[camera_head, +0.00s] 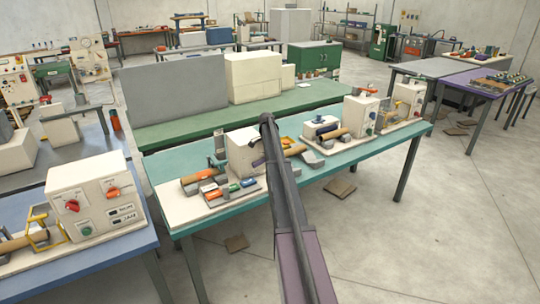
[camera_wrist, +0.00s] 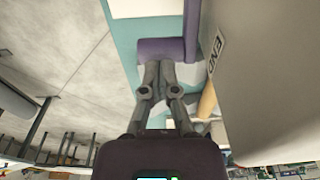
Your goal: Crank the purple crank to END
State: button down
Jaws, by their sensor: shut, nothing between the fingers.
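The purple crank (camera_wrist: 160,48) shows in the wrist view straight beyond my fingertips. A small bit of purple (camera_head: 258,161) beside the box in the head view looks like the same crank. My gripper (camera_wrist: 160,68) is shut and empty, its tips at or very near the crank's side; I cannot tell if they touch. The END label (camera_wrist: 215,50) is on the pale box (camera_wrist: 270,80) at the right. In the head view my arm hides my gripper and part of the box (camera_head: 242,152).
The box stands on a teal table (camera_head: 345,157). Left of it are a brown roll (camera_head: 200,175) and small coloured parts on a pale board. Another roll (camera_head: 330,136) and a machine (camera_head: 362,112) stand to the right. The floor in front is mostly clear.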

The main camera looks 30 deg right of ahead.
jog(key=shift+r, duration=0.15)
notch_tip(320, 180, up, 3)
jog(key=p, duration=0.3)
jog(key=shift+d+r+p, duration=0.15)
jog(key=shift+p, duration=0.15)
notch_tip(320, 180, up, 10)
jog(key=d+p, duration=0.1)
jog(key=p, duration=0.9)
jog(key=shift+d+r, duration=0.15)
jog(key=shift+d, duration=0.1)
